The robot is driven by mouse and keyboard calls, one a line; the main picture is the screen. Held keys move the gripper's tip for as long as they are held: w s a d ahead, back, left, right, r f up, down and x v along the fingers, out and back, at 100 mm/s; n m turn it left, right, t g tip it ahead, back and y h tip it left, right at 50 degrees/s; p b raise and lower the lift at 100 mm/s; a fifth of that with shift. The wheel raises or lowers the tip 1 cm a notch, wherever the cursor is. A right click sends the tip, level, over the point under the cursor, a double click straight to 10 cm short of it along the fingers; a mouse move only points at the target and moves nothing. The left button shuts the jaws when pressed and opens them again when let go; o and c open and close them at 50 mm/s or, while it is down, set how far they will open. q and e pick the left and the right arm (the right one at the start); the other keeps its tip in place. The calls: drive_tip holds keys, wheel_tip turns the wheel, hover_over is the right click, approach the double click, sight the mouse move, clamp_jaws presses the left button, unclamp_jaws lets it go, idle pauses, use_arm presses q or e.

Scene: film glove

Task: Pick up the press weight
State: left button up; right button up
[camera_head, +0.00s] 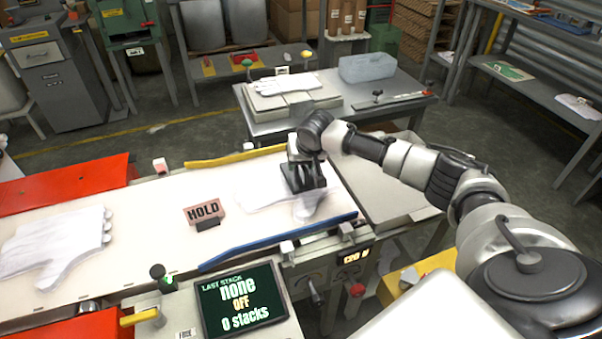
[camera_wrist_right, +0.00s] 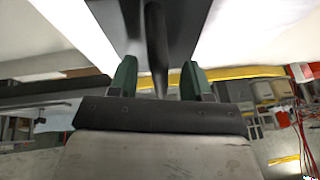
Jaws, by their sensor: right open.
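The press weight (camera_head: 303,182) is a dark block standing on a white film glove (camera_head: 262,196) on the pale belt. In the right wrist view it shows as a dark plate (camera_wrist_right: 185,18) with a dark upright handle (camera_wrist_right: 155,45). My right gripper (camera_head: 307,158) is directly over the weight, pointing down. In the right wrist view its two green fingers (camera_wrist_right: 157,80) are apart, one on each side of the handle, with gaps visible. The gripper hides the weight's upper part in the head view. My left gripper is not in view.
A brown HOLD sign (camera_head: 205,210) stands on the belt left of the weight. Another white glove (camera_head: 55,245) lies at far left. A yellow rail (camera_head: 235,158) and a blue rail (camera_head: 275,240) flank the weight. A screen (camera_head: 240,300) stands in front; a table (camera_head: 265,125) stands behind.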

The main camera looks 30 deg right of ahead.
clamp_jaws()
drive_tip(key=shift+r, duration=0.1)
idle(0.5)
